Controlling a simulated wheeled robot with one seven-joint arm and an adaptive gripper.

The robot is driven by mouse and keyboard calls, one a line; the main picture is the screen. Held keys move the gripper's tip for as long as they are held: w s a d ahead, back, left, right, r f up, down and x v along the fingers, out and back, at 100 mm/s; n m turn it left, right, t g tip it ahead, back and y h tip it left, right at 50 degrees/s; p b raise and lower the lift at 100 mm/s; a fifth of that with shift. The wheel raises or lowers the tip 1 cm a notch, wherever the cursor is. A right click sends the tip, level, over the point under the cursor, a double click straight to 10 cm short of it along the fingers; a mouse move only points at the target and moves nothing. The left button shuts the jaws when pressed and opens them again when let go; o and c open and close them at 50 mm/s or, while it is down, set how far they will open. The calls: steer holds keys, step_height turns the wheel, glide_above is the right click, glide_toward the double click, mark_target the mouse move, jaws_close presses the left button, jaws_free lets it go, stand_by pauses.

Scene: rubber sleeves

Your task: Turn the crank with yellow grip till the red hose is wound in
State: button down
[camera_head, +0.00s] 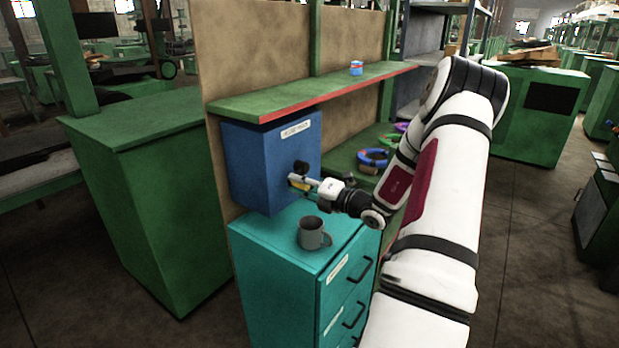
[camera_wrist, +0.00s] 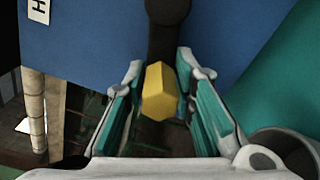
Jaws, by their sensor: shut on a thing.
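The blue box (camera_head: 262,165) with a white label hangs under the green shelf, and its dark crank (camera_head: 301,167) sits on the front face. The crank's yellow grip (camera_head: 300,185) is small there, but it is plain in the wrist view (camera_wrist: 162,92), below the black crank arm (camera_wrist: 167,30). My gripper (camera_head: 303,182) is at the grip. In the wrist view my gripper (camera_wrist: 161,75) has its teal-padded fingers on both sides of the yellow grip and is shut on it. I cannot make out the red hose in either view.
A grey mug (camera_head: 311,236) stands on the teal drawer cabinet (camera_head: 268,240), below my gripper; it also shows at the lower right of the wrist view (camera_wrist: 292,150). Coloured coils (camera_head: 373,157) lie on the lower shelf behind my arm. The green shelf (camera_head: 290,92) overhangs the box.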

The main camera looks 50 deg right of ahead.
mark_target(284, 168)
steer(key=shift+a+r+m+p, duration=0.25)
steer(key=shift+r+m+p, duration=0.35)
steer(key=shift+p, duration=0.05)
steer(key=shift+a+r+m+p, duration=0.2)
steer(key=shift+r+m+p, duration=0.35)
steer(key=shift+m+p, duration=0.05)
steer(key=shift+d+r+m+p, duration=0.15)
steer(key=shift+r+m+p, duration=0.3)
steer(key=shift+m+p, duration=0.35)
steer(key=shift+w+d+r+m, duration=0.15)
steer(key=shift+r+m, duration=0.1)
steer(key=shift+m, duration=0.35)
steer(key=shift+p, duration=0.3)
steer(key=c, duration=1.4)
jaws_free()
steer(key=shift+o, duration=0.2)
steer(key=shift+f, duration=0.1)
steer(key=shift+s+d+f, duration=0.1)
steer(key=shift+s, duration=0.2)
steer(key=s, duration=1.1)
steer(key=shift+s+d, duration=0.25)
steer(key=shift+d, duration=0.15)
